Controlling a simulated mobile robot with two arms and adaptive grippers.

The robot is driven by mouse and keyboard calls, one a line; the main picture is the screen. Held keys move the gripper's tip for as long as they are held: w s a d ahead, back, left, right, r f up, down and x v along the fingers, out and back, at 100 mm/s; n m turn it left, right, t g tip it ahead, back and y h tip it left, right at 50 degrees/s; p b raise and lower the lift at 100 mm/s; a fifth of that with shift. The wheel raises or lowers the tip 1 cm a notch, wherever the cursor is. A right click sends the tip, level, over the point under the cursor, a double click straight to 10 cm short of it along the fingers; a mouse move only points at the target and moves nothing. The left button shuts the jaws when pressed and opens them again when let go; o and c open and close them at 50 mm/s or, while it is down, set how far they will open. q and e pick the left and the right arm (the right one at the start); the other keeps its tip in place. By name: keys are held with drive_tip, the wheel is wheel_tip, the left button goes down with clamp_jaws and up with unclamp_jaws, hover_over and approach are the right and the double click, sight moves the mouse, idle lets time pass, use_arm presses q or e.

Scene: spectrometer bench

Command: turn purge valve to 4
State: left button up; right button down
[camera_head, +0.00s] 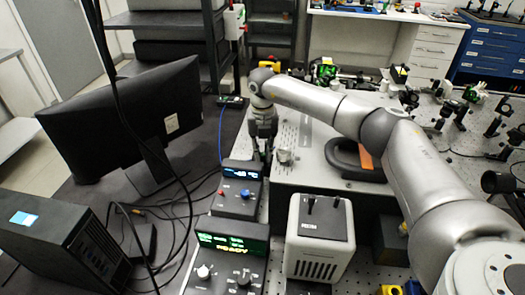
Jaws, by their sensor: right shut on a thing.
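My right gripper (264,150) points down at the left edge of the grey optical plate, just behind the small box with the blue display (238,190). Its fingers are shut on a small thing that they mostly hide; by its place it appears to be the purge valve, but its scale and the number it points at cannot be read. My left gripper is not in view.
A box with a green READY display (232,243) and a pale unit with two black levers (320,237) stand in front. A monitor (125,118) and loose cables are at the left. A black handle-shaped part (352,160) lies under my right arm.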

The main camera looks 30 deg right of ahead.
sight(262, 154)
drive_tip(key=shift+w+r, duration=0.1)
drive_tip(key=shift+r, duration=0.05)
drive_tip(key=c, duration=1.4)
unclamp_jaws()
drive_tip(key=shift+o, duration=0.2)
wheel_tip(262, 154, up, 12)
